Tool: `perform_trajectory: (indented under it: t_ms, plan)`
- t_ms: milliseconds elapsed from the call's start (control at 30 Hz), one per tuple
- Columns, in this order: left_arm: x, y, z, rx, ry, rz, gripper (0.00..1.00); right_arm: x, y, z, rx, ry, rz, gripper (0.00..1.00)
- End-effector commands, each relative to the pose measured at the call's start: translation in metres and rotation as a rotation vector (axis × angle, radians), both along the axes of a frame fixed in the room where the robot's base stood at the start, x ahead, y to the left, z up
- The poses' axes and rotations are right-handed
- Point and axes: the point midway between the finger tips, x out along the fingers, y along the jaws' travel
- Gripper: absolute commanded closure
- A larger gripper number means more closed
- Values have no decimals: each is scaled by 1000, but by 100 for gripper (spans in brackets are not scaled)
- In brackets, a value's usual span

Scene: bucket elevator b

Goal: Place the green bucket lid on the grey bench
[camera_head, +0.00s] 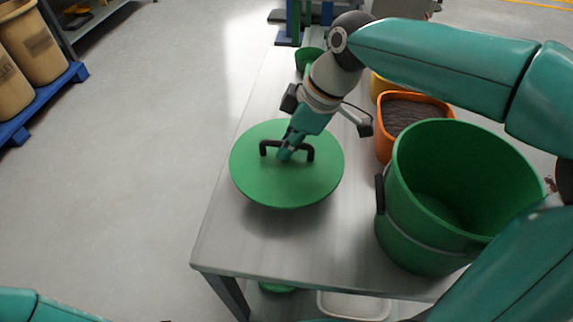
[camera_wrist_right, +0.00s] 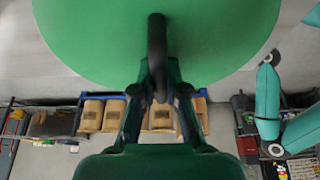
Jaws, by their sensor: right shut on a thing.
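The green bucket lid (camera_head: 286,185) is a round disc with a black bar handle (camera_head: 309,153). My right gripper (camera_head: 285,152) is shut on this handle from above. In the right wrist view the lid (camera_wrist_right: 90,35) fills the top and the handle (camera_wrist_right: 157,40) runs down between the fingers of my right gripper (camera_wrist_right: 158,92). The lid is over the left part of the grey bench (camera_head: 240,250). A shadow below its near rim suggests a small gap, but contact is hard to tell. My left gripper is out of view.
An open green bucket (camera_head: 425,225) stands on the bench at right. An orange container (camera_head: 386,148) with dark contents stands behind it, with a smaller green container (camera_head: 304,58) farther back. The bench's near left part is clear. Tan sacks or barrels (camera_head: 32,45) stand at far left.

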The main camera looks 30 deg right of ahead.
Motion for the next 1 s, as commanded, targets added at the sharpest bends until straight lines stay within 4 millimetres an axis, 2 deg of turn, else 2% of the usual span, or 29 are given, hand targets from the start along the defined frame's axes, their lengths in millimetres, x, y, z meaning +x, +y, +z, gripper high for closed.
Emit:
perform_trajectory:
  t_ms: [167,433,767,800,900,933,1000]
  plan:
    - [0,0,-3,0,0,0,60,0,0,-12,0,0,-1,100]
    - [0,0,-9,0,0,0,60,0,-1,-47,1,1,-1,100]
    - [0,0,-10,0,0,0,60,0,-1,-51,0,0,-2,100]
    - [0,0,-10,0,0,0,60,0,-1,-51,0,0,-2,84]
    - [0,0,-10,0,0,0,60,0,-1,-50,0,0,-2,68]
    - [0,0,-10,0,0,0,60,0,-1,-50,0,0,-2,63]
    - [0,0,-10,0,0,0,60,0,-1,-50,0,0,-2,63]
